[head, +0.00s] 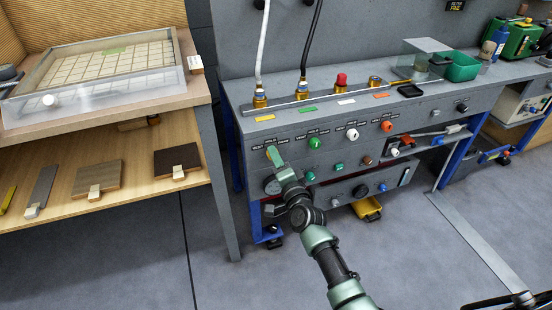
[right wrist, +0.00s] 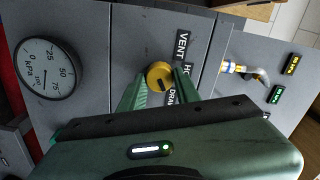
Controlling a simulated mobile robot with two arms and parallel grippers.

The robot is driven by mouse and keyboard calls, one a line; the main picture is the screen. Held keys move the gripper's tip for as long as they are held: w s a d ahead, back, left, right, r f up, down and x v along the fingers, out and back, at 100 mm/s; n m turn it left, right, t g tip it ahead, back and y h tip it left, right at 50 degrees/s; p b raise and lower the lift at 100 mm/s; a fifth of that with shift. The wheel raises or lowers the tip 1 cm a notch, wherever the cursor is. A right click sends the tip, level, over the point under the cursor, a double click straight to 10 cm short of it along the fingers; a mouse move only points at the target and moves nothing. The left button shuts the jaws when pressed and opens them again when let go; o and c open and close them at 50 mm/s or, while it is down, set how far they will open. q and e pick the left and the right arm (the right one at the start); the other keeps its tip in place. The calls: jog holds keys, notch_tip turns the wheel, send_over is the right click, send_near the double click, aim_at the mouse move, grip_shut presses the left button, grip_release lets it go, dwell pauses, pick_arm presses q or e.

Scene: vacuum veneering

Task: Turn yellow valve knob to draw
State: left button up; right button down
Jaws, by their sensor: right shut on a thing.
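The yellow valve knob (right wrist: 160,76) sits on the grey panel front in the right wrist view, with a dark pointer mark on its face. A label strip beside it reads VENT, a partly hidden HOLD, and a partly hidden DRAW. My right gripper (right wrist: 158,86) is shut on the knob, one green finger on each side of it. In the head view my right gripper (head: 273,155) is at the left end of the panel's upper knob row and covers most of the knob. My left gripper is not in view.
A round kPa gauge (right wrist: 47,68) is on the panel. A green knob (head: 315,143), a white knob (head: 352,134) and an orange knob (head: 387,126) sit to the right in the same row. A wooden table (head: 195,95) with a framed bed stands at left.

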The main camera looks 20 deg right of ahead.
jog(key=shift+f, duration=0.1)
jog(key=c, duration=1)
grip_release()
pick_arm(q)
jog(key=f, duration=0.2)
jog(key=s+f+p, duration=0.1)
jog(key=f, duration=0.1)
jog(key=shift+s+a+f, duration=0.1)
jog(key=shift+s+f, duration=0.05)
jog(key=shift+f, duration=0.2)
pick_arm(e)
jog(key=s, duration=0.7)
jog(key=shift+s+d, duration=0.15)
jog(key=shift+s, duration=0.25)
